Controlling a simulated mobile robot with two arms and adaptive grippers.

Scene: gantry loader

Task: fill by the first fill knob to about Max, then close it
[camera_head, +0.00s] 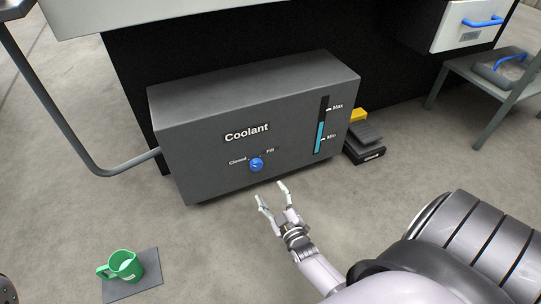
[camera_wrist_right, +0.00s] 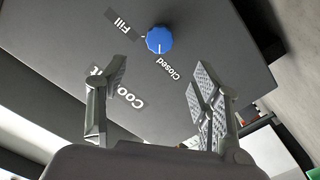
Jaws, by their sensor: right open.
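The grey coolant box (camera_head: 190,135) has a blue fill knob (camera_head: 257,165) low on its front, between the labels Closed and Fill. In the right wrist view, a white mark on the knob (camera_wrist_right: 159,40) appears to face the Closed side. The level gauge (camera_head: 320,130) shows blue liquid above Min and below Max, roughly midway. My right gripper (camera_head: 271,194) is open and empty, in front of and below the knob, apart from it. Its two fingers (camera_wrist_right: 158,100) show in the right wrist view, with the knob beyond them.
A green mug (camera_head: 124,265) stands on a dark mat (camera_head: 146,290) on the floor at lower left. A grey pipe (camera_head: 60,105) enters the box's left side. A black and yellow pedal (camera_head: 366,143) sits right of the box.

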